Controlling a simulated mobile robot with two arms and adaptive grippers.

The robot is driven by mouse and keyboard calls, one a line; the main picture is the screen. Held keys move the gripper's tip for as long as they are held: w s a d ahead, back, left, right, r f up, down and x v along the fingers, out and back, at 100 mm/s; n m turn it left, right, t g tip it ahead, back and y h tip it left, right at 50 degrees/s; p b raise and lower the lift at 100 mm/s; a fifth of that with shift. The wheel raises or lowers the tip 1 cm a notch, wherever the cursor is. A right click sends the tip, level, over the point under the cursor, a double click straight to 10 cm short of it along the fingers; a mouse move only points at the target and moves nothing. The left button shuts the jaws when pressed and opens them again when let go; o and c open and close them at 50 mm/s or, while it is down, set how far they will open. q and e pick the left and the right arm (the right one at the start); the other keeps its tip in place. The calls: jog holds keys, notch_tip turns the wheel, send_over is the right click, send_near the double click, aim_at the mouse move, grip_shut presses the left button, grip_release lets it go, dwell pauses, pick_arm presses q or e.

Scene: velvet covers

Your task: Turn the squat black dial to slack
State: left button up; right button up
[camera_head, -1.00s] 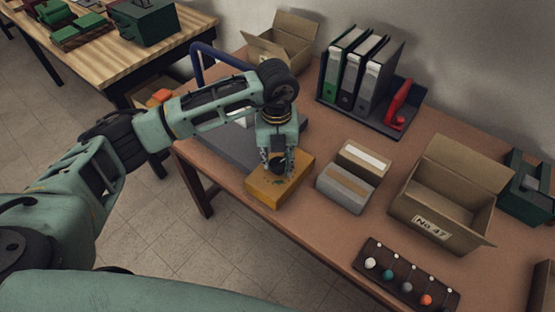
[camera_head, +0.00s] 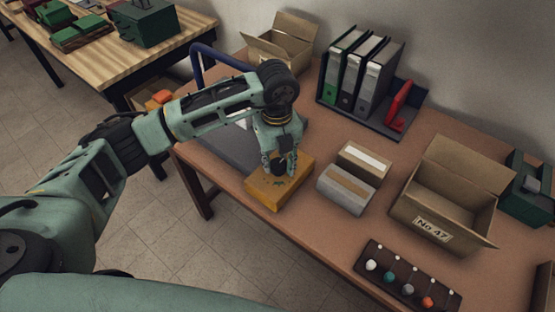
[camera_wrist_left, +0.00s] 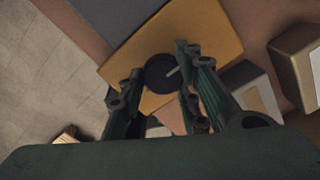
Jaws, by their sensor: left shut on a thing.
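The squat black dial (camera_wrist_left: 160,72) sits on a yellow-orange box (camera_head: 290,190) near the table's front edge. It has a pale pointer line on its top, which in the left wrist view slants to the upper right. My left gripper (camera_head: 279,168) points down over the box, its fingers around the dial. In the left wrist view the gripper (camera_wrist_left: 154,85) has one finger on each side of the dial and is shut on it. Small green marks show on the box top beside the dial in the head view. The slack mark cannot be read. My right gripper is not in view.
Grey and brown boxes (camera_head: 347,190) stand just right of the yellow box. An open carton (camera_head: 433,229) and a dark rack of coloured knobs (camera_head: 376,250) lie farther right. Binders (camera_head: 368,75) stand behind. A grey slab (camera_head: 222,150) with a blue handle lies left.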

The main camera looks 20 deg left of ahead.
aim_at(275, 165)
pick_arm(q)
jog(key=o, duration=1.1)
jog(key=shift+a+r, duration=0.1)
jog(key=shift+a, duration=0.15)
jog(key=shift+s, duration=0.1)
jog(key=shift+d, duration=0.1)
notch_tip(275, 165, up, 12)
jog(key=shift+f, duration=0.1)
